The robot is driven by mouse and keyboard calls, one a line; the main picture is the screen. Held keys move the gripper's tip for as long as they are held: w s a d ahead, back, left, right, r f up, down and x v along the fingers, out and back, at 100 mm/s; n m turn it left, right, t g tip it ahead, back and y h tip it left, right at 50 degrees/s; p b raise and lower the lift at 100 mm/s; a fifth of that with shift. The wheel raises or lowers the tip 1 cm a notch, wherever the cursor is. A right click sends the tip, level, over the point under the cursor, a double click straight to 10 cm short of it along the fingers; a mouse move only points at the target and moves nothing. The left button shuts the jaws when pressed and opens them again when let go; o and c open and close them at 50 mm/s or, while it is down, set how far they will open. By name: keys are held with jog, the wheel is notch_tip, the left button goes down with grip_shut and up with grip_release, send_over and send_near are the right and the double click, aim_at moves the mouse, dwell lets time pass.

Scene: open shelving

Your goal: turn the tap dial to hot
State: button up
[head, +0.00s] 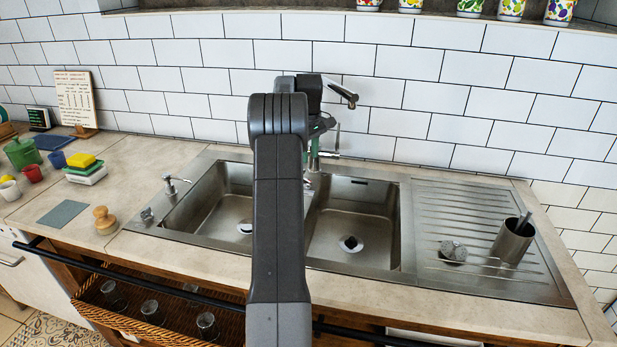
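The metal tap (314,158) stands at the back of the double sink, partly hidden behind my arm. A spout-like metal piece (345,95) reaches right in front of the white tiles. A thin upright lever (337,137) and a short horizontal part show at the tap's right side. I cannot tell the dial's setting. My gripper (319,126) is at the tap, just right of my dark forearm and mostly hidden by my own links. I cannot tell whether its fingers are open or shut, or whether they touch the dial.
The two sink basins (352,215) are empty. A ribbed drainboard (490,215) at right holds a metal cup (513,240) and a scrubber (453,251). A soap pump (173,184), wooden brush (104,219) and sponges (82,160) are at left. A dark rail (150,287) crosses the counter front.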

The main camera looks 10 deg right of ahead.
aim_at(310, 181)
notch_tip(310, 181, down, 10)
jog(key=shift+r, duration=0.15)
jog(key=shift+c, duration=0.4)
grip_shut()
